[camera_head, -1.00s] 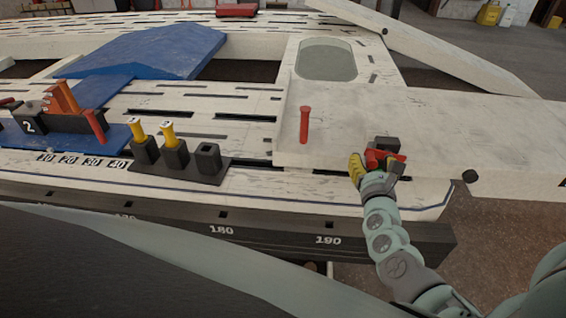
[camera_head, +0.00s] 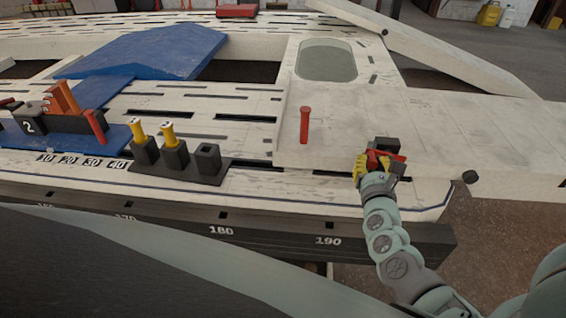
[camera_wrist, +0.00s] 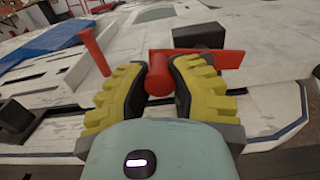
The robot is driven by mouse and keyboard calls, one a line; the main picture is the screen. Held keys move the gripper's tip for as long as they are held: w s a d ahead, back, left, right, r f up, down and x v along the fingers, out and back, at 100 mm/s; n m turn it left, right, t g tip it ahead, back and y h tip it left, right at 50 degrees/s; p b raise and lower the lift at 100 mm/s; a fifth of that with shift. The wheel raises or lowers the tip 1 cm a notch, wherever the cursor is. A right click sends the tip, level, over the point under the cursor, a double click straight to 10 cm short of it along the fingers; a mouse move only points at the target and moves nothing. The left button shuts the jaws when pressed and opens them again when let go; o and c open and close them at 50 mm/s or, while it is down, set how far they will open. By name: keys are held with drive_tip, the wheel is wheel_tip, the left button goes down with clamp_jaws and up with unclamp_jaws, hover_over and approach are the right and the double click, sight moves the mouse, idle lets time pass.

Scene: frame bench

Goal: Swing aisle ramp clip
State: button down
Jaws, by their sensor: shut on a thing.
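A red clip with a flat bar and a round knob (camera_wrist: 158,75) sits by a black block (camera_head: 387,145) at the front edge of the pale ramp plate (camera_head: 440,125). The block also shows in the wrist view (camera_wrist: 198,36). My gripper (camera_head: 366,166) reaches in from the front right. In the wrist view its yellow ribbed fingers (camera_wrist: 158,92) are shut on the red knob from both sides. The red bar (camera_wrist: 225,60) extends to the right of the knob. The far side of the clip is hidden by the fingers in the head view.
A red upright pin (camera_head: 305,125) stands on the ramp plate left of my gripper. A black holder (camera_head: 205,170) with yellow-topped pieces stands further left. A numbered dark rail (camera_head: 270,236) runs along the front. A blue ramp (camera_head: 150,52) lies behind.

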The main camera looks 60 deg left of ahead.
sight(390, 152)
drive_tip(key=m, duration=0.1)
drive_tip(key=r+m+b, duration=0.1)
drive_tip(key=m, duration=0.1)
drive_tip(key=r+m, duration=0.1)
drive_tip(key=shift+w+d+m+b, duration=0.25)
drive_tip(key=shift+w+m+b, duration=0.05)
drive_tip(key=shift+m, duration=0.1)
drive_tip(key=m, duration=0.2)
drive_tip(key=w+d+r+m, duration=0.1)
drive_tip(key=m, duration=0.4)
drive_tip(key=shift+w+d+r, duration=0.25)
drive_tip(key=shift+w+r, duration=0.15)
drive_tip(key=shift+w+d+r+m, duration=0.1)
drive_tip(key=shift+w+d+m, duration=0.15)
drive_tip(key=shift+m, duration=0.6)
drive_tip(key=shift+w+d+r+m, duration=0.1)
drive_tip(key=shift+w+d+m, duration=0.1)
drive_tip(key=shift+m, duration=0.65)
drive_tip(key=c, duration=0.7)
unclamp_jaws()
drive_tip(key=shift+f, duration=0.1)
drive_tip(key=shift+c, duration=0.2)
drive_tip(key=shift+d, duration=0.1)
